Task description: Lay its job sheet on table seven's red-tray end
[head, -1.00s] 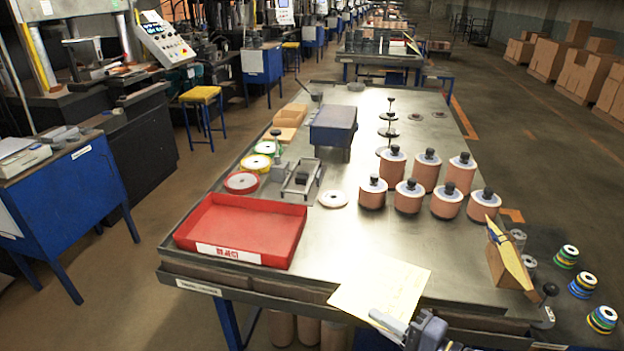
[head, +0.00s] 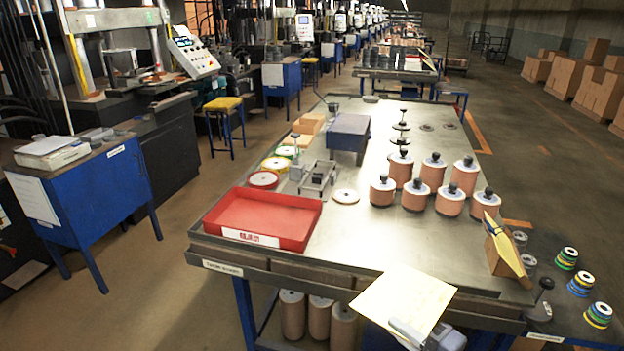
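A pale yellow job sheet (head: 398,304) shows at the bottom centre, overlapping the table's front edge in the picture. My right gripper (head: 409,332) comes in from below and is shut on the sheet's near edge; the sheet looks tilted. I cannot tell how far it is above or in front of the table. The red tray (head: 213,214), with a white label on its front, sits on the near left end of the steel table (head: 345,240). My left gripper is not in view.
Orange cylinders with black knobs (head: 450,203) stand on the table's right half. A cardboard holder (head: 501,258) stands at the near right corner. A blue-grey box (head: 348,132) and coloured discs (head: 264,180) lie behind the tray. Bare tabletop shows right of the tray.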

